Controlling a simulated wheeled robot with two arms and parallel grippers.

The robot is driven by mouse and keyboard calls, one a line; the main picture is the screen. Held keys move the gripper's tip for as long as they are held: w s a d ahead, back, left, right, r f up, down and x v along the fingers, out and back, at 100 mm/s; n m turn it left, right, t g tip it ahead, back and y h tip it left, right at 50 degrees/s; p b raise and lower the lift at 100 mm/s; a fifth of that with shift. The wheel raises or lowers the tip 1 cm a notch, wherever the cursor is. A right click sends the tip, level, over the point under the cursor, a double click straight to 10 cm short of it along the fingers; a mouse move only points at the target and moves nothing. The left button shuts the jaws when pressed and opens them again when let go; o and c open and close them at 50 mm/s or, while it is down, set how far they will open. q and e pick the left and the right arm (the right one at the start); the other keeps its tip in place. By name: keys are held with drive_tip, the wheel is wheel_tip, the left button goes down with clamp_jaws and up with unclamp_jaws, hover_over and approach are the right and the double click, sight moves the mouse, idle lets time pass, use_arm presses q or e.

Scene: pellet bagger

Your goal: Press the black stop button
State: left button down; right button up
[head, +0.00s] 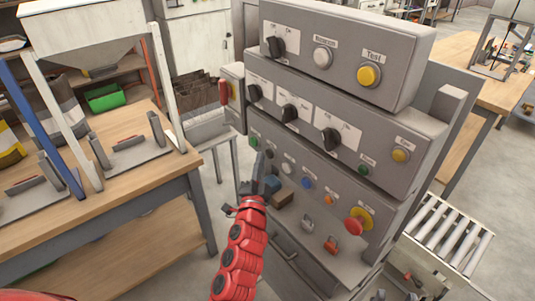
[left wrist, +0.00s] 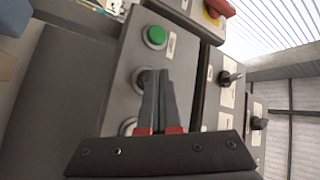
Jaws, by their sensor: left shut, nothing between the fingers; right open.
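The black stop button (head: 270,154) is on the lower panel of the grey control cabinet, between a green button (head: 254,142) and a white button (head: 288,168). In the left wrist view, the black button (left wrist: 141,77) is partly hidden behind my fingers, with the green button (left wrist: 155,37) above it. My left gripper (head: 259,162) is shut and empty. Its fingertips (left wrist: 160,72) are in front of the panel beside the black button. I cannot tell whether they touch it. My right gripper is not in view.
The same panel carries a blue button (head: 307,183), an orange button (head: 328,200) and a red mushroom button (head: 357,222). Panels above hold black rotary knobs (head: 290,113) and yellow buttons (head: 369,75). A wooden workbench (head: 130,215) stands to the left, and a roller conveyor (head: 450,232) to the right.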

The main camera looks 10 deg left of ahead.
use_arm(q)
drive_tip(key=shift+s+a, duration=0.1)
drive_tip(key=shift+s, duration=0.05)
drive_tip(key=s+a, duration=0.1)
drive_tip(key=s, duration=0.1)
drive_tip(key=s+a+p, duration=0.1)
drive_tip(key=s+a, duration=0.1)
drive_tip(key=shift+s+a, duration=0.3)
drive_tip(key=shift+s, duration=0.05)
idle(0.5)
